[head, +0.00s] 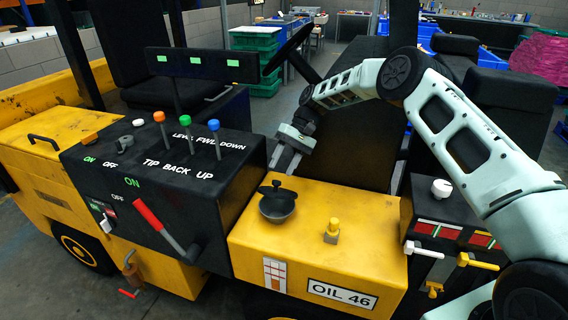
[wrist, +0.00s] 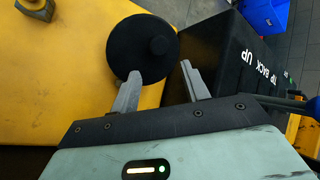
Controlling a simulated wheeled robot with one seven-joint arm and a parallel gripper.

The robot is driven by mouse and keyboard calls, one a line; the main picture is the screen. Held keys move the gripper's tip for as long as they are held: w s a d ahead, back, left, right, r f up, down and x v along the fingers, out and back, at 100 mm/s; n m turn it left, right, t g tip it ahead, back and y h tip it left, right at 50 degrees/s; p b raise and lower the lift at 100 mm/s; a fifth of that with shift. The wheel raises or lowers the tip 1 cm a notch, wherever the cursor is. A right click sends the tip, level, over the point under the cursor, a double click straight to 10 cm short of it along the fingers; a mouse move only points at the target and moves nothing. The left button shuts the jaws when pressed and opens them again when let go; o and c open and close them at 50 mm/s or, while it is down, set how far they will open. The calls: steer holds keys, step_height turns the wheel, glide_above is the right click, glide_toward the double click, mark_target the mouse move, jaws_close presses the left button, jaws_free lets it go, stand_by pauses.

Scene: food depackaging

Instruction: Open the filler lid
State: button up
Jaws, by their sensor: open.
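The filler lid (head: 277,190) is a black round cap with a small knob on top. It sits on a dark, rounded filler neck (head: 278,208) on the yellow tank top, near the black control box. In the wrist view the lid (wrist: 130,45) is a black disc at upper centre-left. My gripper (head: 284,163) is open and empty, above and behind the lid in the head view. In the wrist view my gripper (wrist: 160,75) has its left finger overlapping the lid's lower edge and its right finger beyond the lid's right side. I cannot tell whether they touch.
The black control box (head: 160,180) with several levers and a red handle (head: 155,220) stands left of the lid. A yellow fitting (head: 332,230) stands on the tank (head: 375,245) to the right. A black valve panel (head: 440,225) is farther right.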

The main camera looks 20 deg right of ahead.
step_height(320, 180, up, 10)
steer(key=b, duration=0.2)
steer(key=shift+b, duration=0.35)
stand_by(0.4)
